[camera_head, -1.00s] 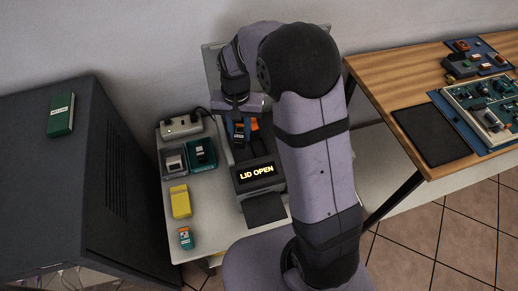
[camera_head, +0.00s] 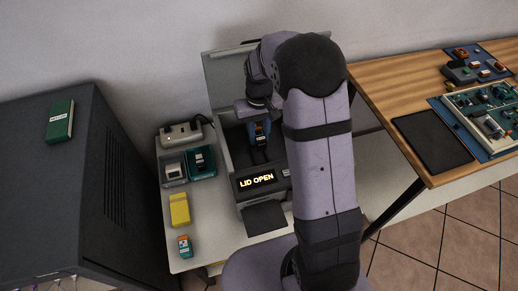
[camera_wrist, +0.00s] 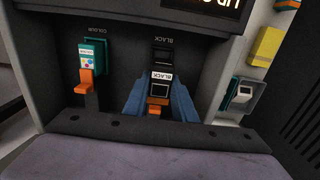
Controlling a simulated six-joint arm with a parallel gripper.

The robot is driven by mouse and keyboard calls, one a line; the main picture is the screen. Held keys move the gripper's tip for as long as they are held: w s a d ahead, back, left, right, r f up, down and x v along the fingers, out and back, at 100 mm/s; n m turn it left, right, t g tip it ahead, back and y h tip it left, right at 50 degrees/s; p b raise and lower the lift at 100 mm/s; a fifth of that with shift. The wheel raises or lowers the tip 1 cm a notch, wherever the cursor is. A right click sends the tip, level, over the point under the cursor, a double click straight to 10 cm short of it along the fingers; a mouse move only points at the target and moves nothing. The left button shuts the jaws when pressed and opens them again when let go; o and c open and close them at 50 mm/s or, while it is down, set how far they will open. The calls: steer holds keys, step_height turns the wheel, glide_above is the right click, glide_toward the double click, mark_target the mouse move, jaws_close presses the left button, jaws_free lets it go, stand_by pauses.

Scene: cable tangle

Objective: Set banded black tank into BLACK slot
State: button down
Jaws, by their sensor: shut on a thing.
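My gripper (camera_wrist: 160,98) is shut on the banded black tank (camera_wrist: 161,76), with blue fingers on either side of it. The tank is dark with a white band reading BLACK and an orange part. In the wrist view it is in line with the BLACK slot (camera_wrist: 162,53), which is marked by a printed BLACK label. I cannot tell whether the tank is inside the slot or above it. In the head view the tank (camera_head: 260,141) hangs from the gripper (camera_head: 261,129) within the open printer (camera_head: 256,184), partly hidden by my arm.
A teal tank with orange (camera_wrist: 90,65) is in the COLOUR slot. The printer display reads LID OPEN, and its lid (camera_head: 228,80) stands up behind. Left of the printer are a yellow box (camera_head: 180,208), a small teal-orange tank (camera_head: 185,246), two trays and a grey power block (camera_head: 182,133).

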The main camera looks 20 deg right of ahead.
steer(key=shift+f+p, duration=0.4)
steer(key=shift+f, duration=3.1)
steer(key=shift+f, duration=0.1)
steer(key=shift+f, duration=0.15)
steer(key=c, duration=1.5)
jaws_free()
steer(key=shift+o, duration=0.2)
